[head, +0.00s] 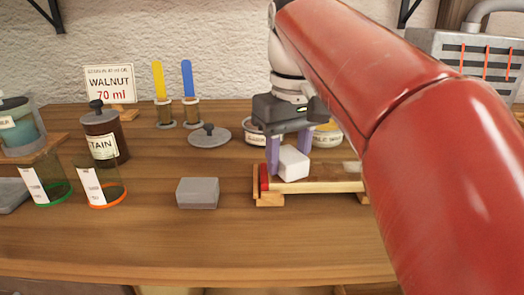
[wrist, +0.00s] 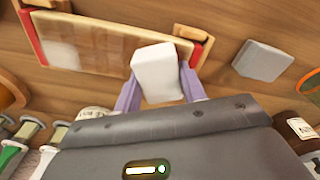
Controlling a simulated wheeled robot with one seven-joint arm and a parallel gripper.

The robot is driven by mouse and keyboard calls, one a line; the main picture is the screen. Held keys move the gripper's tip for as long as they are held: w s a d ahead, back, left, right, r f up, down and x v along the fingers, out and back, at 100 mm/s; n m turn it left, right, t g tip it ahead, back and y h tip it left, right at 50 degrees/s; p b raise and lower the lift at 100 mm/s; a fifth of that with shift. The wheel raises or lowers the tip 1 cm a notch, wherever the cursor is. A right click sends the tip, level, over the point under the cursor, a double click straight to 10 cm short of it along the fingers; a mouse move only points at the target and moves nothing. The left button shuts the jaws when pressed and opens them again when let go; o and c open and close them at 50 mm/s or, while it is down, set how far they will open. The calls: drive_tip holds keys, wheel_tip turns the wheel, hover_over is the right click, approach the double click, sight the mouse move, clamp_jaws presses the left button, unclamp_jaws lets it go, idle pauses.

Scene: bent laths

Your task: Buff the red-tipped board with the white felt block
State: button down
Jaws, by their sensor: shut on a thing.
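My gripper (head: 289,150) is shut on the white felt block (head: 293,163), with a purple finger on each side of it. In the wrist view the block (wrist: 158,75) sits between the two fingers and overlaps the near edge of the board. The red-tipped board (head: 325,185) lies on wooden supports on the bench, its red end at the left in the head view. The block is over the board near that red end; I cannot tell whether it touches. In the wrist view the board (wrist: 90,45) has pale, uneven patches on its face.
A grey block (head: 197,193) lies on the bench left of the board. A grey lid (head: 209,135), a dark stain jar (head: 105,135) and two glass beakers (head: 99,185) stand farther left. A sign (head: 110,84) reads WALNUT 70 ml. The front of the bench is clear.

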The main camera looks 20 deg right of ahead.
sight(328, 170)
drive_tip(key=shift+s+d, duration=0.3)
drive_tip(key=shift+d, duration=0.6)
drive_tip(key=shift+s+d, duration=0.25)
drive_tip(key=shift+d, duration=0.65)
drive_tip(key=shift+s+d+f, duration=0.1)
drive_tip(key=shift+s+d, duration=0.2)
drive_tip(key=shift+d, duration=0.6)
drive_tip(key=shift+s+d, duration=0.3)
drive_tip(key=shift+d, duration=0.55)
drive_tip(key=shift+s+d, duration=0.35)
drive_tip(key=shift+d, duration=0.75)
drive_tip(key=shift+s+d, duration=0.35)
drive_tip(key=shift+d, duration=0.7)
drive_tip(key=shift+s+d, duration=0.35)
drive_tip(key=shift+d, duration=0.75)
drive_tip(key=shift+a, duration=0.1)
